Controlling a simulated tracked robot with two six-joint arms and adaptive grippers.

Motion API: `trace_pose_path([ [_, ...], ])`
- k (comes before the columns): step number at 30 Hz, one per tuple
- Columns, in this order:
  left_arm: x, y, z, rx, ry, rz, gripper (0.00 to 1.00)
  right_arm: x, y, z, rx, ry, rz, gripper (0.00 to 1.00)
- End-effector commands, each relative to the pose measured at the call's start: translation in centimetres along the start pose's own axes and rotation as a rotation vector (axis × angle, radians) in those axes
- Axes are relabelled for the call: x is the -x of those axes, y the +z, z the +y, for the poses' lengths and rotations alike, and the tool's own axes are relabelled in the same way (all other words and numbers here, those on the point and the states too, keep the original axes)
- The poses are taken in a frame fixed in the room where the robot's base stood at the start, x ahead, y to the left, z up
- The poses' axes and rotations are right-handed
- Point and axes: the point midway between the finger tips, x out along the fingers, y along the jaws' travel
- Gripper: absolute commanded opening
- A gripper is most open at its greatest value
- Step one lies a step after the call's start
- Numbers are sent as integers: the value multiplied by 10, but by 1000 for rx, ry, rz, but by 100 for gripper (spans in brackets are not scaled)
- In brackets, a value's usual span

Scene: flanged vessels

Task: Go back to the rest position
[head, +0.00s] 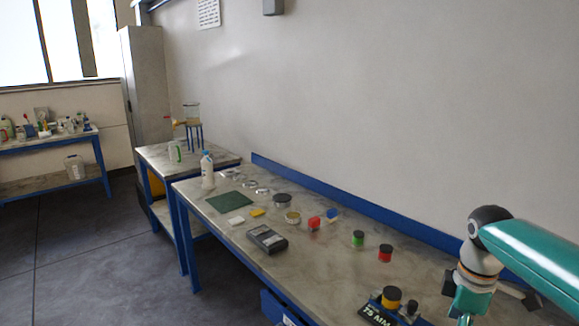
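My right arm comes in from the right edge as a teal link with a white and dark wrist joint, over the right end of the near bench (340,260). Teal and dark parts below the joint seem to belong to my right gripper (480,303). Its fingers are not clear enough to show whether it is open or shut, and I see nothing clearly held in it. My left gripper and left arm are not in view.
The bench holds a green mat (230,203), a dark scale-like device (267,239), a white bottle (207,170), a green jar (358,238), a red jar (385,253) and a yellow-and-black item (391,298) near my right arm. Blue edging (350,208) runs along the wall.

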Motion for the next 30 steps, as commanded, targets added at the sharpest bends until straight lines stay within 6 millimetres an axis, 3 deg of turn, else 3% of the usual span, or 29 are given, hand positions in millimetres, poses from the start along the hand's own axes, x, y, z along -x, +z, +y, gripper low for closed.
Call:
trace_pose_path([
  [2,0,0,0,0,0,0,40,0,0,0,-1,-1,0,81],
  [8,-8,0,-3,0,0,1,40,-46,-18,0,-41,-14,26,81],
  [17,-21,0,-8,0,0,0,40,-134,-51,-11,-149,-47,86,81],
  [20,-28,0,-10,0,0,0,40,-176,-64,-23,-212,-70,114,81],
  [23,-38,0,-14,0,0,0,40,-231,-79,-43,-306,-105,148,81],
  [26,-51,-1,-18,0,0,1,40,-298,-92,-77,-451,-157,185,81],
  [30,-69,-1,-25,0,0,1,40,-384,-101,-141,-710,-232,222,81],
])
